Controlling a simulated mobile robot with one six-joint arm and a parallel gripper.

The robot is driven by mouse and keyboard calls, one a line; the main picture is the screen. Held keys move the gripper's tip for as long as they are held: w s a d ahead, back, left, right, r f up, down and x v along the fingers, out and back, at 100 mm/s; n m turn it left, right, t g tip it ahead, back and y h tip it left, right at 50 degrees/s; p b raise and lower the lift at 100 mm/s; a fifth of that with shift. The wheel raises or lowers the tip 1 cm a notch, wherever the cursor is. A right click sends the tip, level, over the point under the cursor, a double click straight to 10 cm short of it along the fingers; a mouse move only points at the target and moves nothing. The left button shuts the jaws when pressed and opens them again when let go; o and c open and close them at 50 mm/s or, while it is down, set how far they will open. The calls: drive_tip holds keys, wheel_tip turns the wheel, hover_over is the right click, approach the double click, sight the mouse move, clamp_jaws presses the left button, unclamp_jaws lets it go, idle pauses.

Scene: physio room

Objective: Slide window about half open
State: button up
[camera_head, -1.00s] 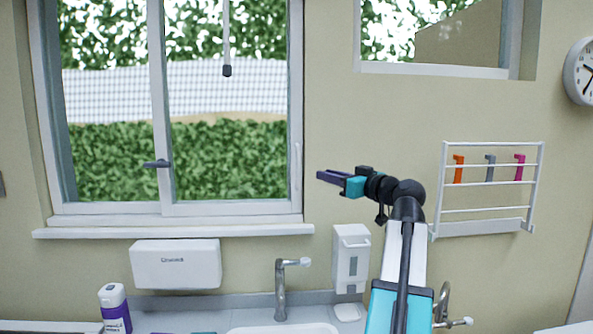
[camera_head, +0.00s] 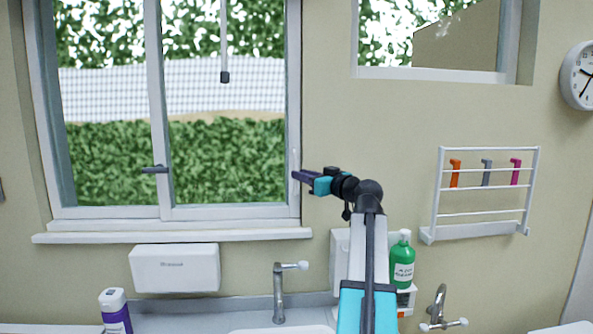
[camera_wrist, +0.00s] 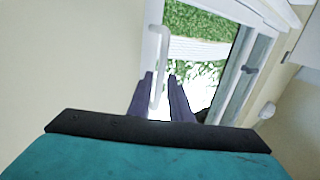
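The window has two panes side by side in a white frame (camera_head: 154,60), and both panes look closed. A white upright pull handle (camera_head: 296,160) is on the right edge of the right pane. My gripper (camera_head: 294,176) is at this handle, reaching in from the right. In the wrist view, the handle (camera_wrist: 163,45) runs down between the two dark fingers of my gripper (camera_wrist: 160,76). The fingers are apart, one on each side of it, with a gap visible. I cannot tell whether either finger touches the handle.
A dark latch (camera_head: 155,169) is on the middle stile. Below the sill (camera_head: 170,236) are a paper towel dispenser (camera_head: 175,268), a tap (camera_head: 279,290) and a green bottle (camera_head: 402,262). A white wall rack (camera_head: 480,195) is right of my arm.

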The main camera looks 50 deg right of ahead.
sight(296, 190)
drive_tip(key=shift+w+d+p, duration=0.2)
drive_tip(key=shift+w+p, duration=0.3)
drive_tip(key=shift+w, duration=1.35)
clamp_jaws()
drive_tip(key=shift+d, duration=0.35)
drive_tip(key=shift+s+a, duration=0.1)
drive_tip(key=shift+a, duration=0.2)
